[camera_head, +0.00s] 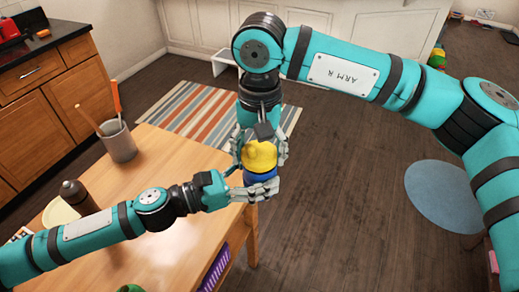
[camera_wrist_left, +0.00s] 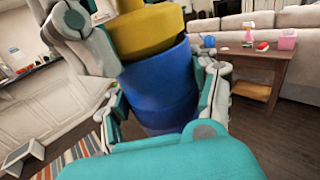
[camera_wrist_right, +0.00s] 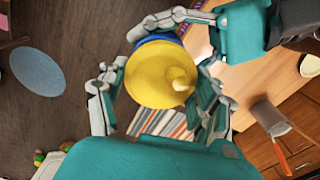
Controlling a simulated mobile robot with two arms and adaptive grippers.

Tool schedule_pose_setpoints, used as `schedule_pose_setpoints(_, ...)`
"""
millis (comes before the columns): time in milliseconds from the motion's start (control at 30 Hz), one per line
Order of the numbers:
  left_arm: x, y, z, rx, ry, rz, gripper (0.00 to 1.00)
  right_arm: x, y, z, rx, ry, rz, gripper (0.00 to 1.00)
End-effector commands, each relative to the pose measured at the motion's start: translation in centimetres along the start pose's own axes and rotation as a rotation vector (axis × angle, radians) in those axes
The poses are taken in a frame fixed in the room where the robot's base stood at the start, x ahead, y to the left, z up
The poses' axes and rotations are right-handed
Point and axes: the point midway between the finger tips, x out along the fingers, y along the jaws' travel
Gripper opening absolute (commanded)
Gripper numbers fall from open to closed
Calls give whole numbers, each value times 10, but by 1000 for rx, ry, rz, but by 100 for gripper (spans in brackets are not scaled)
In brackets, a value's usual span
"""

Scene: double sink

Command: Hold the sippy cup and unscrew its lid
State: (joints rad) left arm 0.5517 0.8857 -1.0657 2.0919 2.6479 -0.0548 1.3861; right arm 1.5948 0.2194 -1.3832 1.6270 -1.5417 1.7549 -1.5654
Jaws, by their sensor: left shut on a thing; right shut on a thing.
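The sippy cup has a blue body (camera_wrist_left: 160,88) and a yellow lid (camera_wrist_right: 158,75) with a spout. In the head view its yellow lid (camera_head: 260,155) shows above a strip of blue body (camera_head: 261,179), held in the air at the table's right edge. My left gripper (camera_head: 262,190) comes from the left and is shut on the blue body. My right gripper (camera_head: 259,148) comes down from above and is shut around the yellow lid. The lid sits on the body; the frames do not show whether it is loosened. Fingers hide parts of the cup.
The wooden table (camera_head: 160,160) carries a grey utensil holder (camera_head: 118,141) and a dark bottle (camera_head: 77,195) on the left. A striped rug (camera_head: 190,108) and a round blue rug (camera_head: 442,196) lie on the floor. The space right of the cup is clear floor.

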Motion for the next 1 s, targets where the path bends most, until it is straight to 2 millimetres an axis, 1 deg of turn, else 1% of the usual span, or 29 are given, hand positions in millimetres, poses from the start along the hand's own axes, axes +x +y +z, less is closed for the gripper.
schedule_pose_setpoints(33, 1, -3, 3, 4, -7, -8, 0, 0, 0, -1, 2, 1, 0, 27)
schedule_pose_setpoints(633, 0, 0, 2, 2, -3, 0, 0, -20, 0, 0, 1, -1, 1, 27)
schedule_pose_setpoints(1000, 0, 1, 1, 2, -2, 1, 0, -22, 0, 0, 0, -1, 1, 27)
